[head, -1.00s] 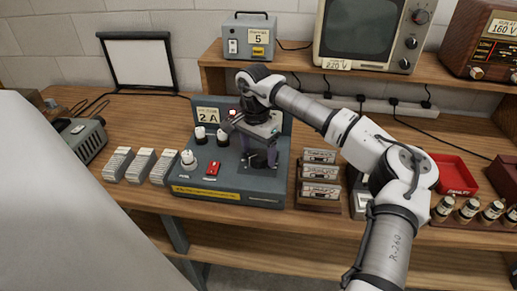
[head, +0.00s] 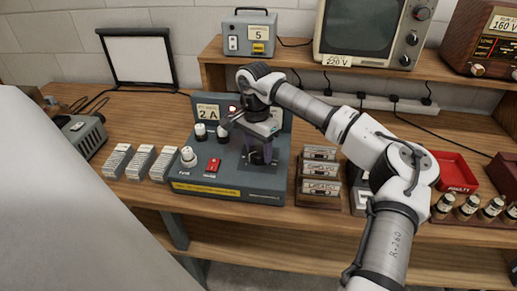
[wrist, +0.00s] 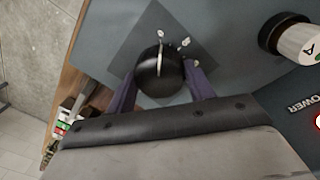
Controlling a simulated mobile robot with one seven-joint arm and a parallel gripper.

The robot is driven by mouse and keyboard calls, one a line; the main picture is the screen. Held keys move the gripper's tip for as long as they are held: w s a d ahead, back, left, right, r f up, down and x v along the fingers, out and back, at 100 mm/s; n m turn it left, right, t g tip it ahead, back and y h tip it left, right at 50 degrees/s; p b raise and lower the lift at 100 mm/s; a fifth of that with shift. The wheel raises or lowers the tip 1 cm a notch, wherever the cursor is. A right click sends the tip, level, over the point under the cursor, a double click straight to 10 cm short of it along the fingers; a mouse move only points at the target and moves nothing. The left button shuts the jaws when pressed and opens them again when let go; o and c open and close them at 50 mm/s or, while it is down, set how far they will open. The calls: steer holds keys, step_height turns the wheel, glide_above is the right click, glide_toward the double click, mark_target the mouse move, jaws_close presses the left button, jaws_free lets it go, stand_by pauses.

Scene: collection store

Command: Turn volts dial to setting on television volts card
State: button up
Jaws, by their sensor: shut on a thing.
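The blue-grey test box (head: 185,180) stands on the bench with several knobs on its top. My gripper (head: 262,158) is over its right part, pointing down. In the wrist view, my gripper (wrist: 161,84) has its two purple fingers shut on either side of a round black dial (wrist: 150,84) with a white pointer line. The dial sits on a dark square plate with small white marks, too small to read. In the head view my gripper hides this dial. The television (head: 358,28) is on the shelf, and its card (head: 338,61) reads 220 V.

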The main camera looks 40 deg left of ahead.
steer(key=m+b, duration=0.2)
steer(key=m, duration=0.3)
steer(key=shift+w+f+m, duration=0.1)
steer(key=shift+m, duration=0.2)
steer(key=m+b, duration=0.2)
steer(key=m, duration=0.3)
steer(key=shift+d+g, duration=0.1)
steer(key=shift+g, duration=0.2)
steer(key=m+b, duration=0.1)
steer(key=m, duration=0.4)
steer(key=shift+d+m+y+b, duration=0.1)
steer(key=shift+m+y+b, duration=0.25)
steer(key=shift+m+y, duration=0.05)
steer(key=m+b, duration=0.1)
steer(key=m, duration=0.4)
steer(key=shift+b, duration=0.4)
steer(key=m+b, duration=0.2)
steer(key=m, duration=0.3)
steer(key=shift+m+y, duration=0.3)
steer(key=shift+m, duration=0.1)
steer(key=m+b, duration=0.2)
steer(key=m, duration=0.3)
steer(key=shift+m, duration=0.3)
steer(key=m+b, duration=0.2)
steer(key=m, duration=0.3)
steer(key=shift+s+t, duration=0.2)
steer(key=shift+t, duration=0.2)
steer(key=m+b, duration=0.1)
steer(key=m, duration=0.4)
steer(key=shift+m, duration=0.3)
